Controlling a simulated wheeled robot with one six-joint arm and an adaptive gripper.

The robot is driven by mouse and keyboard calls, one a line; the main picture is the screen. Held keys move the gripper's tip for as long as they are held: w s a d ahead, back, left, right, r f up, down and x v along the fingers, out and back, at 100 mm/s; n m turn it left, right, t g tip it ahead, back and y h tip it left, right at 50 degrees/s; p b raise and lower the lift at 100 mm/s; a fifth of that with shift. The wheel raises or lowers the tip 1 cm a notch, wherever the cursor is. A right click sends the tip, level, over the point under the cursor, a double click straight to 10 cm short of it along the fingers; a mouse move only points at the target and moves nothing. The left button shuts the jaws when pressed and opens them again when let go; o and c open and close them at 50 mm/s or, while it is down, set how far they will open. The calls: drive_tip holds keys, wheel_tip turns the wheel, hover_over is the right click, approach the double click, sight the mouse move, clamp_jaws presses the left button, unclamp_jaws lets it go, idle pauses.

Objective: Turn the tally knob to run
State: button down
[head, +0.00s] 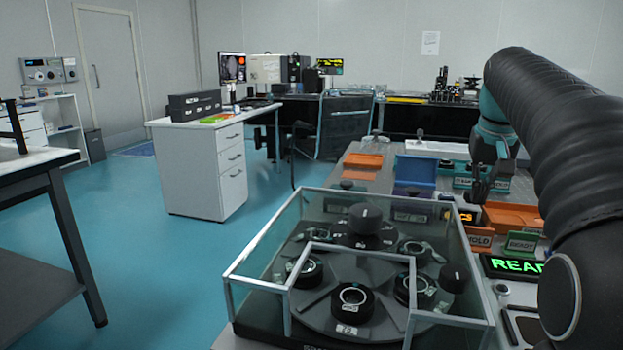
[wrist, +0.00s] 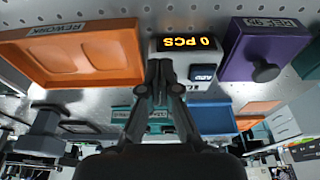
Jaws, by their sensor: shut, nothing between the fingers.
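The tally unit (wrist: 196,44), a pale box with a lit amber display, shows upside down in the wrist view and reads 0 PCS. A small dark label or control (wrist: 202,73) sits on its face; I cannot read it surely. The knob itself is not clearly made out and may be hidden behind my fingers. My gripper (wrist: 160,66) is shut and empty, its fingertips overlapping the display's lower left in the picture; contact cannot be told. In the head view my gripper (head: 477,192) points down just above the amber display (head: 467,217).
Orange and blue trays lie behind.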

drive_tip(key=shift+d, duration=0.25)
idle(0.3)
drive_tip(key=shift+s, duration=0.1)
drive_tip(key=shift+s, duration=0.3)
drive_tip(key=w+v, duration=0.1)
drive_tip(key=v, duration=0.4)
drive_tip(key=shift+d+r, duration=0.2)
drive_tip(key=shift+r, duration=0.35)
drive_tip(key=shift+w+a, duration=0.1)
drive_tip(key=shift+w+a+f+b, duration=0.15)
drive_tip(key=shift+a+f+b, duration=0.15)
drive_tip(key=shift+f+b, duration=0.5)
drive_tip(key=shift+w+a+f+b, duration=0.2)
drive_tip(key=shift+a+f+b, duration=0.15)
drive_tip(key=shift+f, duration=0.85)
drive_tip(key=shift+w+a+f+b, duration=0.15)
drive_tip(key=shift+a+f+b, duration=0.1)
drive_tip(key=shift+f+b, duration=0.6)
